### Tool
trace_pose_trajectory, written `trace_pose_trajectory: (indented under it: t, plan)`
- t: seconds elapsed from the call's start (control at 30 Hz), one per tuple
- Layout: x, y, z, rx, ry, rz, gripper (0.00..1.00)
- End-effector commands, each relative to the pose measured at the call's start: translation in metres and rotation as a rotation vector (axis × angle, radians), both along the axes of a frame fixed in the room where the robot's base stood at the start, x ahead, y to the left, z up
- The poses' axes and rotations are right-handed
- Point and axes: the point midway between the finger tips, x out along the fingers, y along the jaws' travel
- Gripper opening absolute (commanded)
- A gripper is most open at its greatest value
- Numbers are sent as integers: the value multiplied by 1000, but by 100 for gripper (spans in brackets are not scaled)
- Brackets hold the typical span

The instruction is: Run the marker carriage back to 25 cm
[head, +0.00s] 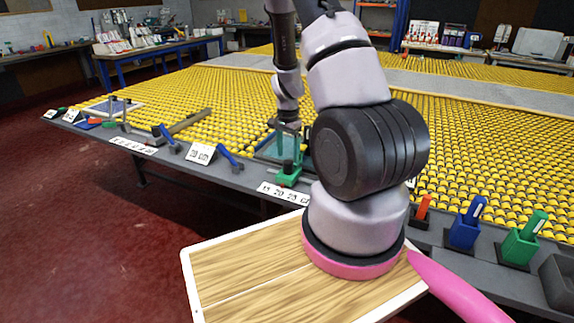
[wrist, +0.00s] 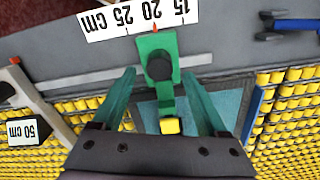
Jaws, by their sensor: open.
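The marker carriage (head: 288,179) is a green block with a black knob at the table's front edge; it also shows in the wrist view (wrist: 159,44). It sits on a grey rail (wrist: 85,78). Its orange pointer (wrist: 155,28) is by the 20 on the white scale card (wrist: 104,22), which reads 15, 20 and 25 cm; the card also shows in the head view (head: 283,193). A green arm with a yellow end reaches from the carriage between my fingers. My gripper (wrist: 159,75) is open, one teal finger on each side of the knob. I cannot tell whether either touches.
Yellow rollers (head: 475,140) cover the tabletop behind the rail. A 50 cm card (wrist: 28,131) and a grey bar lie left in the wrist view. Blue-handled clamps (head: 229,158) stand left along the edge. Red, blue (head: 466,226) and green holders stand at right.

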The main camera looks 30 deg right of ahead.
Motion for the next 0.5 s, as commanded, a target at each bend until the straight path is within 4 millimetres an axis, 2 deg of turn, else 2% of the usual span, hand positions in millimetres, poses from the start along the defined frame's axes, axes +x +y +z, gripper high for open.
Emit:
trace_pose_trajectory:
  t: [0.03, 0.2, 0.33, 0.5]
  plan:
    - [-1, 0, -11, 1, 4, -1, 76]
    - [-1, 0, -36, 1, 3, -1, 76]
    - [0, 0, -46, 1, 0, 0, 76]
    - [0, 0, -50, 0, -1, 1, 76]
